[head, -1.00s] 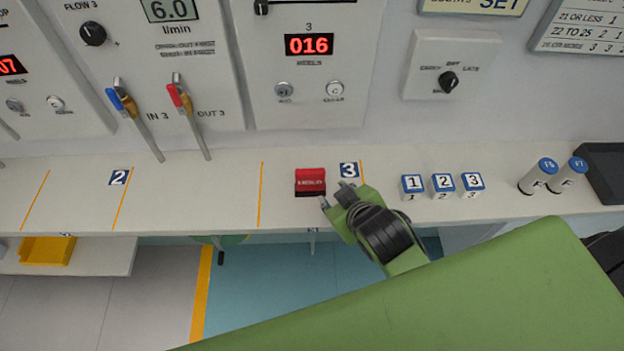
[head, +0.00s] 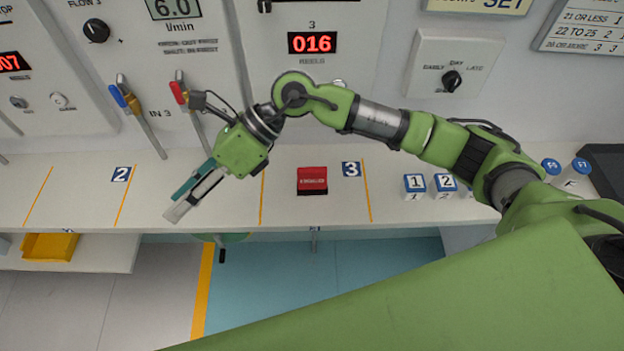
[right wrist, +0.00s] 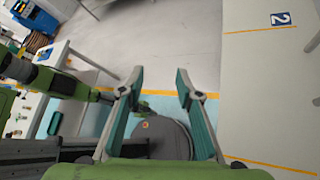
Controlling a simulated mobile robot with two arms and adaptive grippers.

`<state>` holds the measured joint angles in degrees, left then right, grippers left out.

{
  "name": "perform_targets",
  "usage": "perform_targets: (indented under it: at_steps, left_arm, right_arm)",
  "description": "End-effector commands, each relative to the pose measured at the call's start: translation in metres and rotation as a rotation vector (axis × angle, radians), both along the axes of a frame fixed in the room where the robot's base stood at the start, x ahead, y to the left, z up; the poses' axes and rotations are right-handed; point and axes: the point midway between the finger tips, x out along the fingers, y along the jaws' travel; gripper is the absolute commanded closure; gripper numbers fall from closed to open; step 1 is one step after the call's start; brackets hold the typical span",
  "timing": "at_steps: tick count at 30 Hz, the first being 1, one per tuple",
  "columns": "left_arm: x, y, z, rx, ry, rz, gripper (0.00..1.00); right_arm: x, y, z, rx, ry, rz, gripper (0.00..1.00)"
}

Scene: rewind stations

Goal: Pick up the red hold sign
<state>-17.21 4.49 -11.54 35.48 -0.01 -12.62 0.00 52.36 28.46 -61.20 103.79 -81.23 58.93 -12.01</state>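The red hold sign (head: 312,181), a small red block with white lettering on a dark base, sits upright on the white counter (head: 420,208), left of the blue 3 label. My right gripper (head: 188,196) is over the counter, left of the sign and apart from it. Its fingers point down-left in the head view. In the right wrist view its two fingers (right wrist: 158,80) are spread with nothing between them. The sign does not show in the right wrist view. My left gripper cannot be made out in either view.
Numbered blue-and-white blocks (head: 414,187) and blue-capped vials (head: 577,172) stand to the right, partly behind my right arm. Levers (head: 140,120) project from the wall panel near my gripper. A yellow tray (head: 50,246) is lower left. The counter around the sign is clear.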

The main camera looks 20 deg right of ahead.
Motion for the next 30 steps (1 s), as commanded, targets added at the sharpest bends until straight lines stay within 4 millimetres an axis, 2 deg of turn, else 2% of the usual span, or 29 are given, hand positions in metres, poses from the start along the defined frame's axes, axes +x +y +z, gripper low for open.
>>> perform_targets:
  at_steps: [1, 2, 3, 4, 6, 9, 12, 16, 24, 30]
  left_arm:
    - [0.0, 0.0, 0.0, 0.0, 0.0, 0.0, 1.0]
    - [0.0, 0.0, 0.0, 0.0, 0.0, 0.0, 1.0]
    - [0.0, 0.0, 0.0, 0.0, -0.001, 0.0, 1.0]
    - [0.0, 0.0, 0.0, 0.0, -0.001, 0.0, 1.0]
    - [0.0, 0.0, 0.0, 0.0, -0.001, 0.0, 1.0]
    - [0.001, 0.0, 0.0, 0.0, -0.001, 0.0, 1.0]
    - [0.001, 0.0, 0.0, 0.0, -0.001, 0.001, 1.0]
    - [0.001, 0.0, 0.004, 0.0, -0.001, 0.001, 1.0]
    - [0.001, 0.001, 0.021, 0.0, -0.002, 0.001, 1.0]
    - [0.001, 0.001, 0.025, 0.0, -0.002, 0.002, 1.0]
  right_arm:
    - [0.018, -0.032, -0.023, -0.169, -0.079, 0.034, 0.68]
    - [0.026, -0.052, -0.036, -0.267, -0.116, 0.054, 0.68]
    - [0.04, -0.082, -0.048, -0.393, -0.158, 0.072, 0.68]
    - [0.049, -0.103, -0.055, -0.481, -0.184, 0.082, 0.68]
    - [0.069, -0.152, -0.062, -0.666, -0.225, 0.093, 0.68]
    - [0.089, -0.206, -0.06, -0.861, -0.255, 0.092, 0.68]
    - [0.099, -0.237, -0.055, -0.966, -0.263, 0.087, 0.68]
    - [0.101, -0.248, -0.062, -1.006, -0.26, 0.086, 0.68]
    - [0.099, -0.247, -0.113, -1.003, -0.259, 0.089, 0.68]
    - [0.1, -0.247, -0.137, -1.001, -0.261, 0.086, 0.68]
